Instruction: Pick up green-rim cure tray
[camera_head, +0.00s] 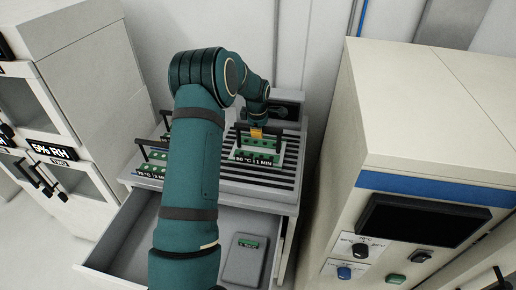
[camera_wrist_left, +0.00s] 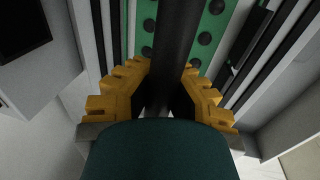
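My left arm reaches in from the bottom in the head view. Its gripper (camera_head: 256,133) has yellow fingers at the black handle of a cure tray (camera_head: 242,154) labelled "80 °C 1 MIN". The tray shows green and rests on a slatted surface. In the left wrist view, my left gripper (camera_wrist_left: 168,82) has its fingers on both sides of the dark handle bar (camera_wrist_left: 178,35), with no clear gap. Green with dark round spots (camera_wrist_left: 208,25) shows below the bar. Part of the tray's handle is hidden by the gripper. My right gripper is not in view.
Another tray (camera_head: 148,174) with a black handle stands to the left, partly behind my arm. An open drawer (camera_head: 120,240) below holds a grey item (camera_head: 244,260). A white cabinet (camera_head: 75,75) stands left; a machine with a dark screen (camera_head: 425,218) stands close on the right.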

